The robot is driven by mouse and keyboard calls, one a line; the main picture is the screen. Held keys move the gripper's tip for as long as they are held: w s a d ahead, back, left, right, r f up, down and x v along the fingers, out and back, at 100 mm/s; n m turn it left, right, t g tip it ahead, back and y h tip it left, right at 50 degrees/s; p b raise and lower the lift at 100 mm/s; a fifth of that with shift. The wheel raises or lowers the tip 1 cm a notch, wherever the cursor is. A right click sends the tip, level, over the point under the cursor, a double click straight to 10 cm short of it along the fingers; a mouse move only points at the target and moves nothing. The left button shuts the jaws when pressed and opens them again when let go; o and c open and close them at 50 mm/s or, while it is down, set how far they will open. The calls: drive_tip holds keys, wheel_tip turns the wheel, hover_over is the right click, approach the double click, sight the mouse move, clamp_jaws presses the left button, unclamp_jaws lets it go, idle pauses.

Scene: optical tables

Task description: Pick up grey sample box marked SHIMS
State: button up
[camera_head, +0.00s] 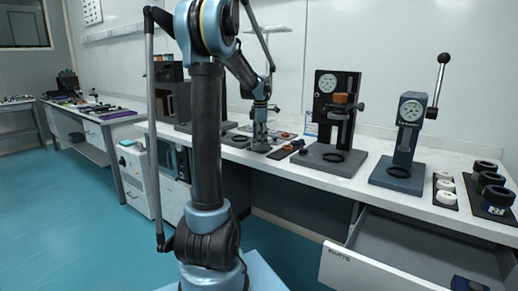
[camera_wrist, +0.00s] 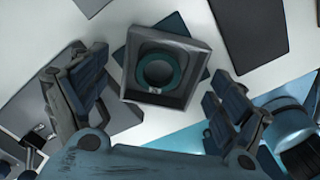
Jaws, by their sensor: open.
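A grey square open-topped box (camera_wrist: 130,95) lies below my gripper in the wrist view, with a dark green-rimmed ring inside it. No SHIMS marking can be read on it. It sits over a dark flat pad (camera_wrist: 186,27). My gripper (camera_wrist: 158,84) is open, with one finger to the left of the box and one to its right, both apart from it. In the head view my gripper (camera_head: 261,128) is low over the middle of the long bench; the box cannot be made out clearly there.
The white bench (camera_head: 330,182) carries a dark gauge stand (camera_head: 333,150) and a blue lever press (camera_head: 405,140) to the right. Black rings (camera_head: 494,195) and white rings (camera_head: 445,190) lie at the right end. An open drawer (camera_head: 375,268) juts out below the bench.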

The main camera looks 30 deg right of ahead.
drive_tip(key=shift+f, duration=0.4)
drive_tip(key=c, duration=1.3)
drive_tip(key=shift+r, duration=0.1)
